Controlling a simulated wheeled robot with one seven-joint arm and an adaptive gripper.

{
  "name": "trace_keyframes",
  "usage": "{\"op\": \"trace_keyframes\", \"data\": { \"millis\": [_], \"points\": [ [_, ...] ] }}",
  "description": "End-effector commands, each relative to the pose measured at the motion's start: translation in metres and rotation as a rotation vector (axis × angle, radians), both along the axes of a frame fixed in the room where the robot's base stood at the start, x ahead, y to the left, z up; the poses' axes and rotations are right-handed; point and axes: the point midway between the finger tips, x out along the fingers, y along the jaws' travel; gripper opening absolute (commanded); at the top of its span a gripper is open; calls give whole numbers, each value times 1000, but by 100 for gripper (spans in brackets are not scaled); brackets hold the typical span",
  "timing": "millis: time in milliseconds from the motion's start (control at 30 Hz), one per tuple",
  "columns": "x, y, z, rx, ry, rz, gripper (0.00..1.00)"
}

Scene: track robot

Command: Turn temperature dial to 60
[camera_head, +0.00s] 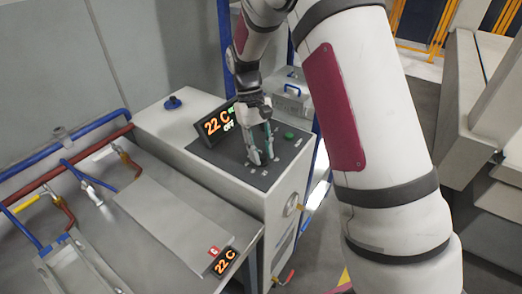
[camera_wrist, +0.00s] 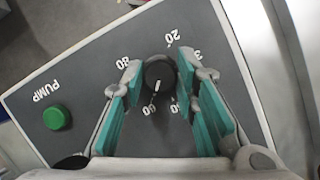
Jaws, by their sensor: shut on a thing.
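The black temperature dial (camera_wrist: 160,76) sits on the dark control panel between my fingertips in the wrist view. Its white pointer mark is on the lower side, toward the printed 60. Markings 80, 60, 40 and 20 ring it. My gripper (camera_wrist: 168,76) straddles the dial with its teal-padded fingers on both sides, shut on it. In the head view my gripper (camera_head: 262,158) reaches down to the panel and hides the dial. A display (camera_head: 217,122) behind it reads 22 C and OFF.
A green PUMP button (camera_wrist: 56,117) is on the same panel, and it also shows in the head view (camera_head: 289,135). A second display (camera_head: 223,262) at the front reads 22 C. Blue and red pipes (camera_head: 75,165) run along the left. A black knob (camera_head: 172,102) stands on the cabinet top.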

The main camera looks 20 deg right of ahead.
Motion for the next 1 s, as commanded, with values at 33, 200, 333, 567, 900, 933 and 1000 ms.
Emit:
{"op": "trace_keyframes", "data": {
  "millis": [33, 200, 333, 567, 900, 933, 1000],
  "points": [
    [1, 0, 0, 1, -2, -12, 0],
    [1, 0, 0, 0, -3, -37, 0],
    [1, 0, 0, 1, -3, -40, 0],
    [1, 0, 0, 0, -3, -39, 0],
    [0, 0, 0, 0, -2, -39, 47],
    [0, 0, 0, 0, -1, -39, 47],
    [1, 0, 1, 0, -2, -39, 47]
  ]
}}
